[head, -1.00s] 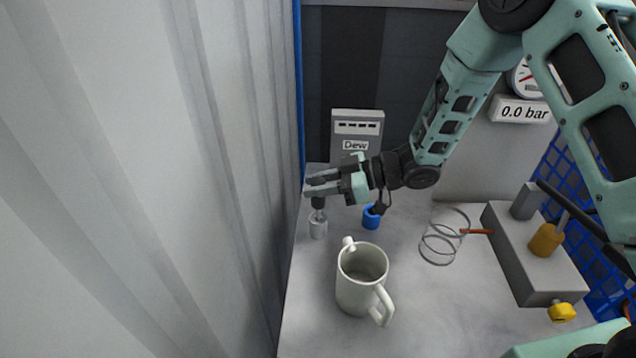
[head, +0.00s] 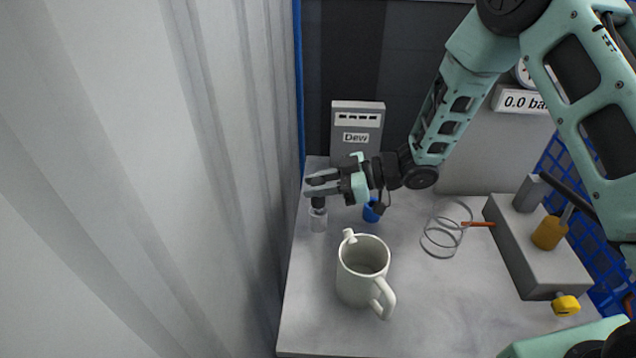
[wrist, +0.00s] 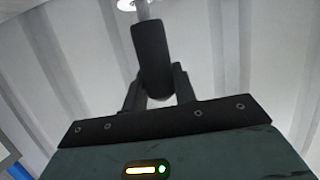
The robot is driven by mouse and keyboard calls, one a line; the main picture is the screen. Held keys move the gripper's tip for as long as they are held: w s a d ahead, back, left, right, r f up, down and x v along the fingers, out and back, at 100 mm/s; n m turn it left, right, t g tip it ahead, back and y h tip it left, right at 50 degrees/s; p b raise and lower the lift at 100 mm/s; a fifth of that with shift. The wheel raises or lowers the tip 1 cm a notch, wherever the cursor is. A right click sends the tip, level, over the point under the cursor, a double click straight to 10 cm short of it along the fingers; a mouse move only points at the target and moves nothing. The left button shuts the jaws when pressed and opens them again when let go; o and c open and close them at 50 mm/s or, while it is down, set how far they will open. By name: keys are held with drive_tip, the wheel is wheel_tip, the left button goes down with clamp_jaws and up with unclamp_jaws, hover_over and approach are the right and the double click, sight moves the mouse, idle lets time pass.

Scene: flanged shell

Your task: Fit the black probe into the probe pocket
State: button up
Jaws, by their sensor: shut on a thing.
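My gripper (head: 322,186) is shut on the black probe (head: 318,203) near the corrugated wall at the left. The probe points down from the fingers in the head view. In the wrist view the black probe body (wrist: 152,60) stands between the fingers, with a thin pale stem at its far end. A small light-grey cylinder (head: 318,222), which looks like the probe pocket, stands on the bench directly below the probe. The probe's lower end meets or overlaps its top in the picture. I cannot tell whether the tip is inside it.
A white mug (head: 363,272) stands in front, and a blue cup-like part (head: 371,212) lies right of the gripper. The grey "Dew" box (head: 357,130) is behind. A wire coil (head: 445,230) and a grey block (head: 540,255) are farther right. The corrugated wall (head: 200,180) is close on the left.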

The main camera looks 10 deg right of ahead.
drive_tip(key=shift+f+b, duration=0.45)
drive_tip(key=shift+f, duration=0.3)
drive_tip(key=o, duration=1.1)
drive_tip(key=b+v, duration=0.1)
drive_tip(key=v, duration=0.6)
drive_tip(key=shift+d, duration=0.2)
drive_tip(key=shift+r, duration=0.1)
